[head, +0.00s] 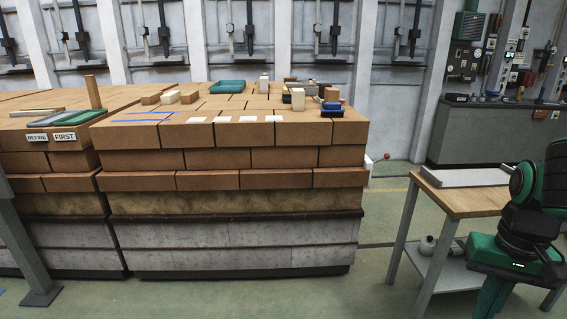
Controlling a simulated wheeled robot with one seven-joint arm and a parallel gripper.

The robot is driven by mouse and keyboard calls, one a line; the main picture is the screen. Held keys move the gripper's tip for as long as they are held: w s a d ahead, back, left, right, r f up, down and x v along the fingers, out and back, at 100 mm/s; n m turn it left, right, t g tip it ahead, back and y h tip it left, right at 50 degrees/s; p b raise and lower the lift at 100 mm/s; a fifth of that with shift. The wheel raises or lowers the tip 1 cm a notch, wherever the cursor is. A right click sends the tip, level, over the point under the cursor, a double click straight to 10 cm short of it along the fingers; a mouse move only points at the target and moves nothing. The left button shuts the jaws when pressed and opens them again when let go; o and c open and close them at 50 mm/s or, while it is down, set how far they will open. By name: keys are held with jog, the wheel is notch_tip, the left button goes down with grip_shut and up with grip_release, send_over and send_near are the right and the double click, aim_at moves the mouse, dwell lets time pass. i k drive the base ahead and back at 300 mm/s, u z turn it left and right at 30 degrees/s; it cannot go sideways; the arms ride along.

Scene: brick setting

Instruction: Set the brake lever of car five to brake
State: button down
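A brick-laden car (230,245) fills the centre, with rows of orange-brown bricks above a pale layer and a grey tiled side. No number shows on it, so I cannot tell if it is car five. A small lever with a red ball end (386,156) sticks out at its right end, just above the floor gap. Its lower part is partly hidden by the bricks, and its setting cannot be told. My green and black arm shows at the right edge, well apart from the lever. My gripper is not in view.
A second brick stack (60,235) with REFIRE and FIRST signs (52,137) stands left. A wooden-topped bench (460,200) with a white tray (468,177) stands right. Green floor (375,215) is clear between car and bench. A grey post (25,245) stands front left.

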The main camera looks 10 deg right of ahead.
aim_at(387, 156)
jog(key=z, duration=0.15)
jog(key=i, duration=1.1)
jog(key=z, duration=0.45)
jog(key=i, duration=1.4)
jog(key=z, duration=0.3)
